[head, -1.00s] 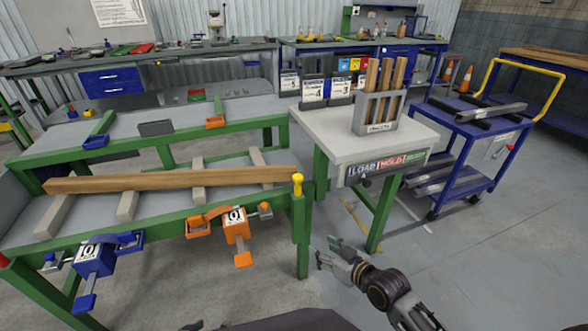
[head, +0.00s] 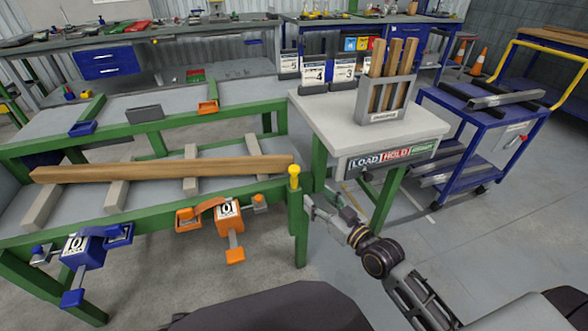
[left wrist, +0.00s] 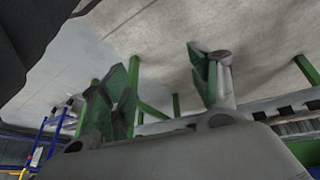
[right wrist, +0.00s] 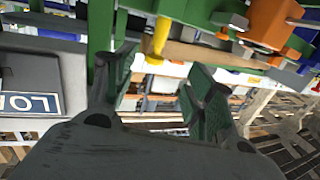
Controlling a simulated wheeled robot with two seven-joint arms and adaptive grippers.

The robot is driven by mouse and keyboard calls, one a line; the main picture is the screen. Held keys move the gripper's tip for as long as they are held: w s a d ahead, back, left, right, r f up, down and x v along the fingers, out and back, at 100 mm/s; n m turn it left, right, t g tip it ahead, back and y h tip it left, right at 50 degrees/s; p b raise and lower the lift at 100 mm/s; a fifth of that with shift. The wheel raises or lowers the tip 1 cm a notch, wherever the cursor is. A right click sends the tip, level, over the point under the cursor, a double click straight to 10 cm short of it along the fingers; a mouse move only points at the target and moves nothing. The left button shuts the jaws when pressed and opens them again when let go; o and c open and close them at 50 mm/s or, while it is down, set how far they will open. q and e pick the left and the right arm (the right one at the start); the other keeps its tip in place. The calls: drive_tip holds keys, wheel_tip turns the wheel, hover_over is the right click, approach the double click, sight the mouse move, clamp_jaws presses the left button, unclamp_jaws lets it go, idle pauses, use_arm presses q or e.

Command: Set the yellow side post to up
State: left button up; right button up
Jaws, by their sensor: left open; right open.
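The yellow side post (head: 294,175) is a short knobbed peg standing upright at the right front corner of the green-framed runout table (head: 250,187). It also shows in the right wrist view (right wrist: 156,40), beyond and between the fingertips. My right gripper (head: 314,208) is just right of the table's corner leg, below and to the right of the post, apart from it. In the right wrist view its green-padded fingers (right wrist: 158,78) are spread and empty. My left gripper (left wrist: 160,88) shows only in its wrist view, open and empty, with floor and green legs beyond.
A wooden bar (head: 165,169) lies across grey rests on the table. Orange (head: 229,212) and blue (head: 83,250) stop units hang on the front rail. A side stand (head: 325,124) with a LOAD/HOLD label is close right of the post. A blue cart (head: 480,130) stands farther right.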

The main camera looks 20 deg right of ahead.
use_arm(q)
drive_tip(key=shift+s+a+f+g, duration=0.2)
drive_tip(key=shift+s+f+g, duration=0.1)
drive_tip(key=shift+s, duration=0.3)
use_arm(e)
drive_tip(key=shift+d+r+t, duration=0.1)
drive_tip(key=shift+r+t, duration=0.3)
drive_tip(key=shift+r, duration=0.35)
drive_tip(key=shift+w, duration=0.15)
